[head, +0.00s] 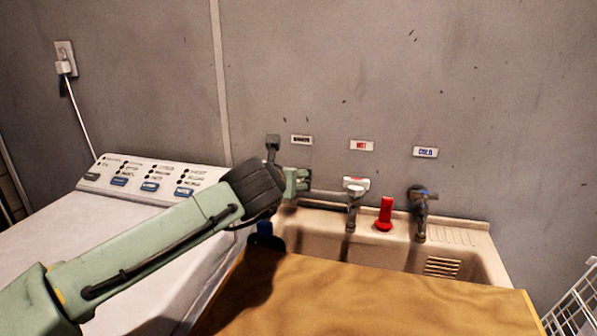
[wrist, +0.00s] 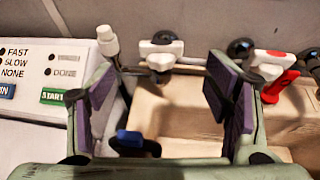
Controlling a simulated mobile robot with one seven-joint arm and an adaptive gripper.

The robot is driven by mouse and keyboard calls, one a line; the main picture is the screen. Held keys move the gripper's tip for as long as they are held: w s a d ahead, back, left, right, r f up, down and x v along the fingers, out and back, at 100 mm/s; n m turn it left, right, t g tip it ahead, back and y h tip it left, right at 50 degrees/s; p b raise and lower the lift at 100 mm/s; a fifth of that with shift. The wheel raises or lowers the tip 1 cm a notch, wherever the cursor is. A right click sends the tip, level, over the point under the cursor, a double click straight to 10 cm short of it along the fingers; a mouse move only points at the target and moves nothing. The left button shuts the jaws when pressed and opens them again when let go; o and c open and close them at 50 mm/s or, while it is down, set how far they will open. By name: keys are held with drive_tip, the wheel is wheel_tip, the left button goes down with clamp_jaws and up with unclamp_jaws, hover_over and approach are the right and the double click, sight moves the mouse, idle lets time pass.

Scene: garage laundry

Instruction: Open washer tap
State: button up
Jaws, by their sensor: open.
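My gripper (wrist: 160,80) is open and empty, with one purple-padded finger on each side of the gap. It also shows in the head view (head: 303,180), above the sink's left end. I see no clear contact between the fingers and the tap.
The hot tap (head: 355,187) and cold tap (head: 421,205) stand to the right, with a red object (head: 384,213) between them on the sink rim (head: 465,235). A blue-topped object (head: 264,229) is below my gripper. A washer (head: 70,235) is left; a wooden top (head: 390,305) is in front.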

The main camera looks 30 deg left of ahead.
drive_tip(key=p+x, duration=0.1)
drive_tip(key=x, duration=0.7)
drive_tip(key=shift+w+p, duration=0.35)
drive_tip(key=shift+c, duration=0.4)
drive_tip(key=c, duration=1.1)
